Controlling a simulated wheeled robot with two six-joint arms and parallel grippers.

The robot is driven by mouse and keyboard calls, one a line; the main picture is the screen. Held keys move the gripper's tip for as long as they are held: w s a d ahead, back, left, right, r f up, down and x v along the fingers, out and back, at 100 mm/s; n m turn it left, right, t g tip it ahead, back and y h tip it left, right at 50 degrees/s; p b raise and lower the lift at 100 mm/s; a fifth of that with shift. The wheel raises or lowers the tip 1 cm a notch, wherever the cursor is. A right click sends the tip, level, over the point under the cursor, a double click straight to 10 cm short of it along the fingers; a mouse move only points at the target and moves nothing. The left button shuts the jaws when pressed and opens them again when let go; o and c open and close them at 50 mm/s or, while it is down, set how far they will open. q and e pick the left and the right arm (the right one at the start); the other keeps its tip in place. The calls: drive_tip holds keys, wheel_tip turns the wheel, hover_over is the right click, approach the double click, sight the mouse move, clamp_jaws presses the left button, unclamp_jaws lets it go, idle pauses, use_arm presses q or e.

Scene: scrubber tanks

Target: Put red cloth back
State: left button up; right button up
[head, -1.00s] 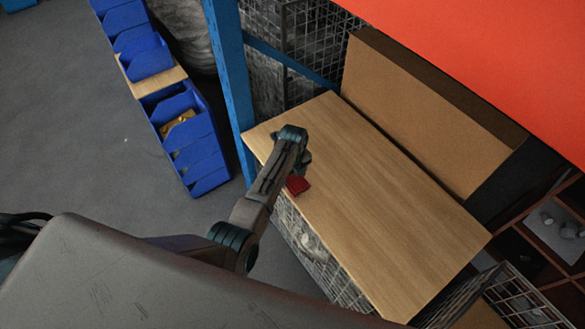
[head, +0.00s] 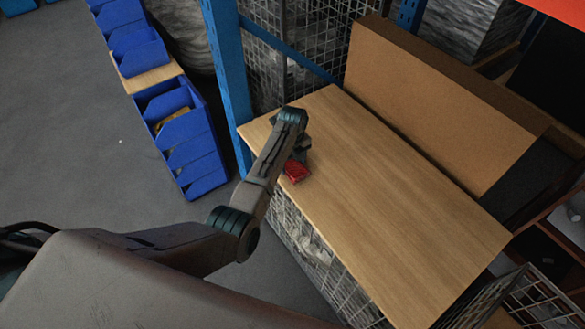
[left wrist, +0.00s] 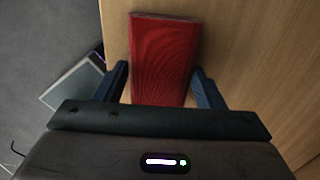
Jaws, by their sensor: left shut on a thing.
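The red cloth (left wrist: 163,62) is a folded red block between the fingers of my left gripper (left wrist: 165,85) in the left wrist view. In the head view the cloth (head: 297,171) shows as a small red patch beside my left gripper (head: 299,158), which is shut on it. The cloth is over the wooden tabletop (head: 390,215), close to its left edge. Whether it touches the wood cannot be told. My arm hides part of the gripper and cloth in the head view. My right gripper is not in view.
A large cardboard box (head: 440,105) stands along the back of the tabletop. A blue post (head: 226,80) rises at its left corner. Blue bins (head: 185,135) stand to the left. Wire mesh (head: 310,245) lies below the front edge. The middle of the tabletop is clear.

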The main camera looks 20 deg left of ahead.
sight(293, 164)
use_arm(q)
drive_tip(key=shift+s, duration=0.1)
drive_tip(key=o, duration=0.8)
drive_tip(key=shift+f, duration=0.15)
drive_tip(key=shift+o, duration=0.4)
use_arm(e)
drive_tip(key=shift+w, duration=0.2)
use_arm(q)
drive_tip(key=shift+r, duration=0.6)
wheel_tip(293, 164, up, 11)
drive_tip(key=b, duration=0.1)
drive_tip(key=shift+b, duration=0.3)
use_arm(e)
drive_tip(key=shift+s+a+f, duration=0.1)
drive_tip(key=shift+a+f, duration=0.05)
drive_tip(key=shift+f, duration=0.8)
